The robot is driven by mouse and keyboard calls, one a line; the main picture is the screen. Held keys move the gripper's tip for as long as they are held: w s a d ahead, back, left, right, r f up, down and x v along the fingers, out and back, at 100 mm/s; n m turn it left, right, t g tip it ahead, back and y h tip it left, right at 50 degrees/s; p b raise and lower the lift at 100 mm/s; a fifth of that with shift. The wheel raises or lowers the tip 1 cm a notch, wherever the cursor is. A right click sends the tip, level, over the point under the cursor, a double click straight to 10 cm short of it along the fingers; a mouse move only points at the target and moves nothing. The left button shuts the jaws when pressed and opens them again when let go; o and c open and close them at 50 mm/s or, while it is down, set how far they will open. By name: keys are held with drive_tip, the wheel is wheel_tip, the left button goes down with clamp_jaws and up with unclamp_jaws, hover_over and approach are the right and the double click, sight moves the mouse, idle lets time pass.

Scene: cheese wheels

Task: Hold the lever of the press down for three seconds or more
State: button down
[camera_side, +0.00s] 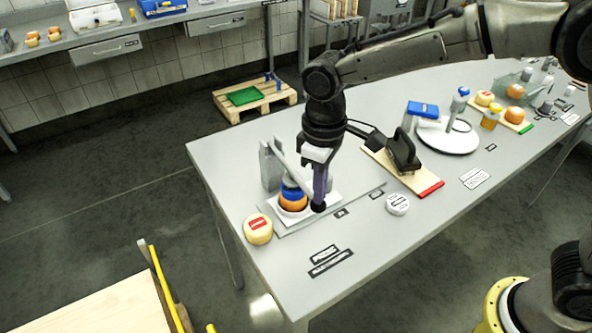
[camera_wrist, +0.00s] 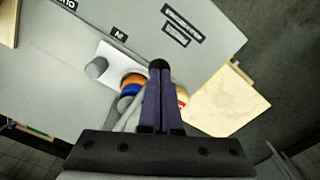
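The press stands near the table's left end, with a grey post (camera_side: 269,167), a pale base and a lever (camera_side: 290,160) sloping down to the right. An orange cheese wheel (camera_side: 293,202) with a blue disc (camera_side: 292,191) on it sits in the press. My gripper (camera_side: 319,203) points down at the lever's outer end. Its purple fingers lie close together, and the black knob (camera_wrist: 159,64) is at their tips in the wrist view. The fingers look shut, with no clear grip around the knob. Exact contact is partly hidden. The lever end looks low.
A yellow cheese wheel with a red label (camera_side: 258,229) is beside the press at the table edge. A white round piece (camera_side: 397,204) and a board with a black tool (camera_side: 404,153) lie to the right.

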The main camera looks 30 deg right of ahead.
wheel_tip(320, 180, up, 9)
idle(1.6)
drive_tip(key=shift+w+f, duration=0.1)
drive_tip(key=s+d+r+m+t, duration=0.2)
drive_tip(key=s+d+r, duration=0.25)
drive_tip(key=d, duration=0.25)
drive_tip(key=s+d+r+m+t, duration=0.1)
drive_tip(key=s+d+r, duration=0.35)
drive_tip(key=d, duration=0.35)
drive_tip(key=s+d+f+m+t, duration=0.1)
drive_tip(key=s+d+f, duration=0.2)
drive_tip(key=s, duration=0.3)
drive_tip(key=s+d+f+m+t, duration=0.1)
drive_tip(key=s+d+f+m, duration=0.1)
drive_tip(key=s+f, duration=0.3)
drive_tip(key=shift+s+d+f+t, duration=0.3)
drive_tip(key=shift+s+d, duration=0.2)
drive_tip(key=shift+s, duration=0.35)
